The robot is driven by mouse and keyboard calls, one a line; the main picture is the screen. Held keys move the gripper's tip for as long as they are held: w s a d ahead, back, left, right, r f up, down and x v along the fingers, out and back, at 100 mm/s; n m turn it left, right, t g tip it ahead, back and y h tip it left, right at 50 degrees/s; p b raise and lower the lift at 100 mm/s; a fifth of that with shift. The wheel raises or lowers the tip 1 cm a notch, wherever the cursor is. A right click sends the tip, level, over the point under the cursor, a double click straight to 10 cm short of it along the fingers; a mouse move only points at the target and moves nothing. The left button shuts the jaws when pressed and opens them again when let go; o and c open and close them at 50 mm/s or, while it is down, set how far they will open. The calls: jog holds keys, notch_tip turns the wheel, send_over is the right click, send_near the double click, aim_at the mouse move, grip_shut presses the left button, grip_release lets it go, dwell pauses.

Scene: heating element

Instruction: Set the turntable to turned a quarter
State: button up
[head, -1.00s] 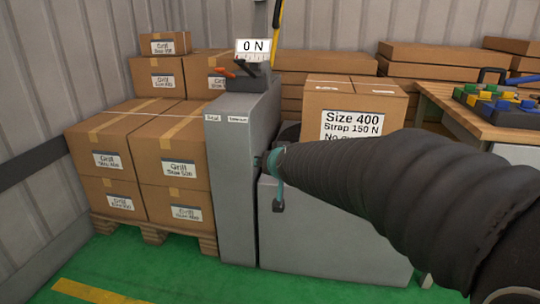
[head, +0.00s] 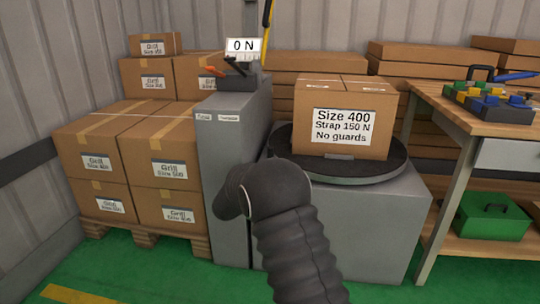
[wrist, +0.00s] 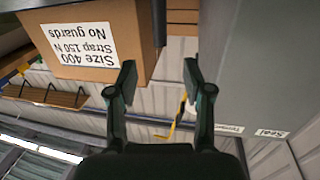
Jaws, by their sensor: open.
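The turntable (head: 372,168) is a dark round disc on top of a grey pedestal (head: 350,215) in the head view. A cardboard carton (head: 376,142) labelled "Size 400, Strap 150 N, No guards" stands upright on it. In the wrist view the image is upside down, and the carton (wrist: 85,40) is at upper left. My gripper (wrist: 157,70) is open with nothing between its fingers, apart from the carton as far as I can tell. In the head view my arm hides the gripper and part of the pedestal's front left. The disc does not show clearly in the wrist view.
A tall grey cabinet (head: 225,150) stands directly left of the turntable, with a "0 N" display (head: 243,48) on top. Stacked cartons (head: 165,145) on a pallet are further left. A workbench (head: 455,118) stands at right. Green floor in front is clear.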

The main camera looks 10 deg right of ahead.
aim_at(269, 154)
jog(key=x, duration=1.3)
jog(key=shift+w+d+p, duration=0.2)
jog(key=shift+p, duration=0.15)
grip_shut()
